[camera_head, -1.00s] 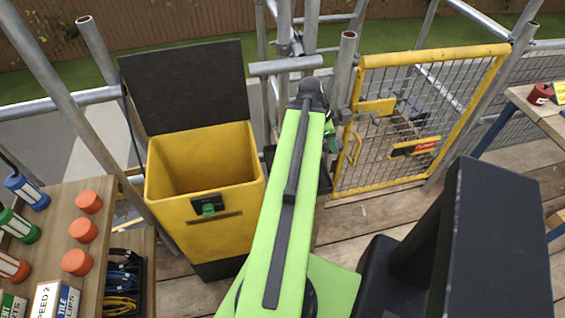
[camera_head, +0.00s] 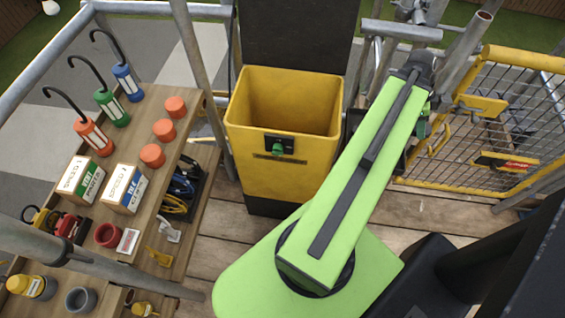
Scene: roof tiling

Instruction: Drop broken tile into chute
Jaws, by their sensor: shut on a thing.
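The chute (camera_head: 318,160) is a yellow, open-topped, bin-like box with a dark base, standing at the middle of the camera view. Its black lid (camera_head: 298,30) stands raised behind it, and the mouth shows open and hollow. A green knob (camera_head: 278,149) sits on a black plate on its front. My green upper arm reaches up and right, past the chute's right side, to a dark joint. My gripper is hidden beyond the arm, so its fingers do not show. No broken tile can be seen.
A wooden shelf (camera_head: 175,95) with hooked tools, orange cups and boxes stands left of the chute. A yellow mesh gate (camera_head: 500,125) is at the right. Scaffold poles (camera_head: 455,65) rise behind my arm. Bare planks (camera_head: 225,235) lie in front of the chute.

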